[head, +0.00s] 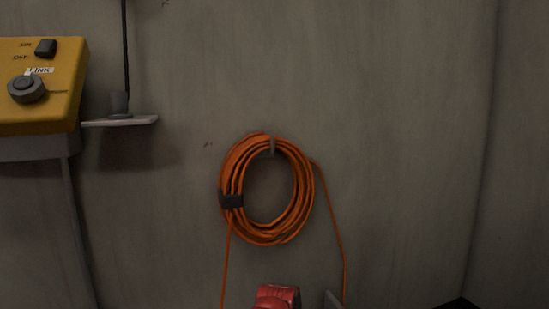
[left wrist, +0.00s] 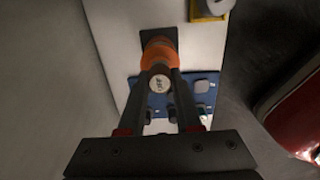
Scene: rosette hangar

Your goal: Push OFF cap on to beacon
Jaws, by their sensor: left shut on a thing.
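In the left wrist view my left gripper (left wrist: 161,80) is shut on a small round cap (left wrist: 159,85) with a pale top and dark lettering, which looks like OFF. The orange beacon (left wrist: 159,50) stands on a dark square base (left wrist: 158,36) just beyond the fingertips. The cap overlaps the beacon's near end in this view. I cannot tell if they touch or if the cap is seated. The fingers hide the cap's sides. The beacon, cap and left gripper are not seen in the head view. My right gripper is in neither view.
A blue panel (left wrist: 207,76) with pale fittings lies beside the fingers, and a yellow part (left wrist: 209,10) is above. A red object (left wrist: 309,119) is at right. The head view shows a yellow control box (head: 58,107), a small shelf (head: 137,121) and a coiled orange cable (head: 306,190).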

